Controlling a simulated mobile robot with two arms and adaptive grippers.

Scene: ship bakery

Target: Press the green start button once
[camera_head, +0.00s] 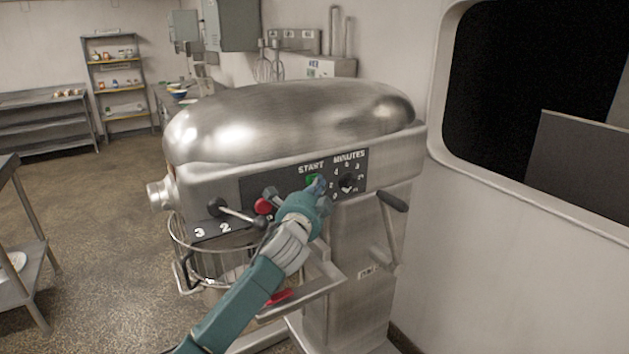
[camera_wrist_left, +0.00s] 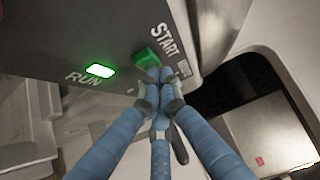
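The green start button (camera_head: 312,180) is on the dark control panel of the steel mixer, below the word START. In the left wrist view the button (camera_wrist_left: 147,58) shows as a green block. My left gripper (camera_head: 318,186) is at the panel, its fingers closed together with nothing between them. In the left wrist view the fingertips (camera_wrist_left: 157,80) are at the button's lower edge and seem to touch it; whether it is pushed in I cannot tell. A RUN lamp (camera_wrist_left: 100,70) beside it glows bright green. My right gripper is not in view.
A red knob (camera_head: 264,206) and a black-knobbed lever (camera_head: 217,208) sit left of the button, and the minutes dial (camera_head: 347,183) sits right. A handle (camera_head: 392,201) sticks out farther right. The mixer's wire bowl guard (camera_head: 182,241) is below.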

